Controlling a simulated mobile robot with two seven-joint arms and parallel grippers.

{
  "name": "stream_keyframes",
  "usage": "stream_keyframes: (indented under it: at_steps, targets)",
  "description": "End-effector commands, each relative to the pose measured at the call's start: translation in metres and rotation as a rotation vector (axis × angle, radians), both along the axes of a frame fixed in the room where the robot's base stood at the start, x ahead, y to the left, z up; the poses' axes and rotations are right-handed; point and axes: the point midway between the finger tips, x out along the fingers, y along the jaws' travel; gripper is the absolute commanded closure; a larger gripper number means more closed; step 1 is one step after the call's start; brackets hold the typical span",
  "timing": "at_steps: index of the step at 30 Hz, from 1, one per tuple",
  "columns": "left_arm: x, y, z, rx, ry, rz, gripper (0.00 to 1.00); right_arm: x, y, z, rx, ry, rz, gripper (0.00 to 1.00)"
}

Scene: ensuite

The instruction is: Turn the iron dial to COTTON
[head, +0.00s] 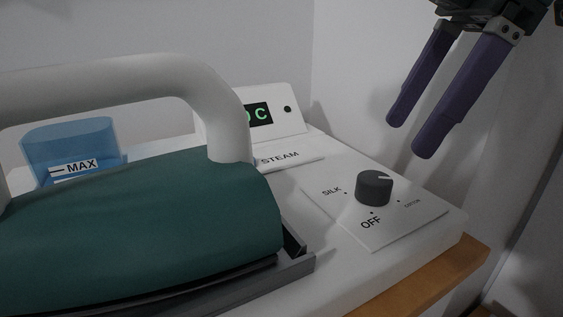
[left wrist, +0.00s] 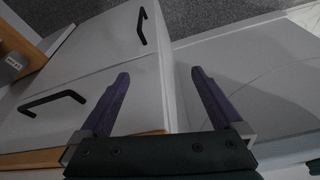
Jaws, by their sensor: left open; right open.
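The iron dial (head: 374,188) is a dark grey round knob on a white plate marked SILK, OFF and a small faint label at right that looks like COTTON (head: 411,203). A light pointer line on the knob's top lies toward its right side. My right gripper (head: 408,140) has purple fingers, is open and empty, and hangs above and to the right of the dial, apart from it. The teal iron (head: 190,210) with a white handle rests at left. My left gripper (left wrist: 162,100) is open and empty in the left wrist view, in front of white cabinet fronts.
A blue water tank (head: 70,148) marked MAX stands behind the iron. A display panel (head: 262,110) with green characters and a STEAM plate (head: 282,158) sit behind the dial. A wooden edge (head: 430,278) borders the white base. Black handles (left wrist: 142,26) stick out from the cabinet.

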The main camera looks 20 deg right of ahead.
Motion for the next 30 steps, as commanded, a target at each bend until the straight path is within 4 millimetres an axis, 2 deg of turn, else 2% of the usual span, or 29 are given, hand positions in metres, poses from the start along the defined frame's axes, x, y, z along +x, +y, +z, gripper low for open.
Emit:
stream_keyframes:
  at_steps: [1, 3, 9, 21, 30]
  targets:
    - [0.0, 0.0, -0.006, -0.001, 0.0, 0.001, 0.0, 0.001, 0.004, -0.014, 0.001, 0.005, 0.003, 0.26]
    - [0.0, 0.0, -0.009, -0.001, 0.0, 0.001, 0.0, 0.003, 0.009, -0.026, 0.002, 0.003, 0.002, 0.26]
    - [0.0, 0.0, -0.016, 0.0, 0.0, 0.0, 0.0, 0.009, 0.018, -0.051, 0.001, 0.002, 0.001, 0.26]
    - [0.0, 0.002, -0.017, 0.007, 0.0, -0.006, 0.0, 0.01, 0.021, -0.057, -0.001, 0.0, 0.0, 0.27]
    - [0.0, 0.002, -0.017, 0.01, 0.0, -0.007, 0.0, 0.01, 0.021, -0.057, -0.001, 0.0, 0.0, 0.61]
